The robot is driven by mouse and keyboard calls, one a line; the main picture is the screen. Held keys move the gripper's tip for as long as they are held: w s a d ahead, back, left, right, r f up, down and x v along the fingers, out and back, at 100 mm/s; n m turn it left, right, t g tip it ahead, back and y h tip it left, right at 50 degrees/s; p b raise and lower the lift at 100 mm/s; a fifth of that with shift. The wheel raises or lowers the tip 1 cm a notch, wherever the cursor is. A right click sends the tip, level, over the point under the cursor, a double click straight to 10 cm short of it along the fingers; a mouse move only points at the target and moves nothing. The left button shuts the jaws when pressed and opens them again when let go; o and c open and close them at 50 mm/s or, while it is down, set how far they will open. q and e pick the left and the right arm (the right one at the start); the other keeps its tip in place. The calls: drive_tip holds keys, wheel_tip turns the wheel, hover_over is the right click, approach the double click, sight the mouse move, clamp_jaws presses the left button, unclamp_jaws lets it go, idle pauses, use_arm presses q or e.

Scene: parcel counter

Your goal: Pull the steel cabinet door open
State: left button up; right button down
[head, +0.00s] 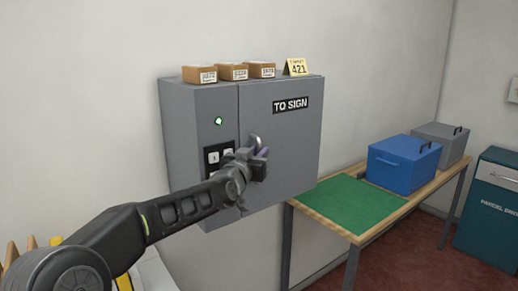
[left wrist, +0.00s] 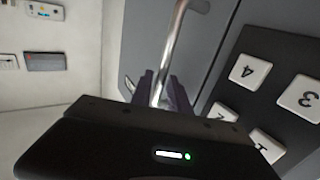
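The grey steel cabinet (head: 190,130) hangs on the wall. Its door (head: 295,150), marked TO SIGN, is on the right side and looks closed, flush with the front. The bar handle (head: 255,140) is upright near the door's left edge. My left gripper (head: 260,160) is at the handle and hides its lower part. In the left wrist view the handle (left wrist: 176,40) runs between the two close-set fingers (left wrist: 162,92), which look shut on it. My right gripper is out of view.
A keypad (head: 213,157) and a green light (head: 218,121) are left of the door. At the right, a table with a green mat (head: 350,203) holds a blue box (head: 402,165) and a grey box (head: 445,142).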

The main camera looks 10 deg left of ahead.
use_arm(q)
drive_tip(key=shift+w, duration=0.4)
drive_tip(key=shift+c, duration=0.4)
clamp_jaws()
idle(0.8)
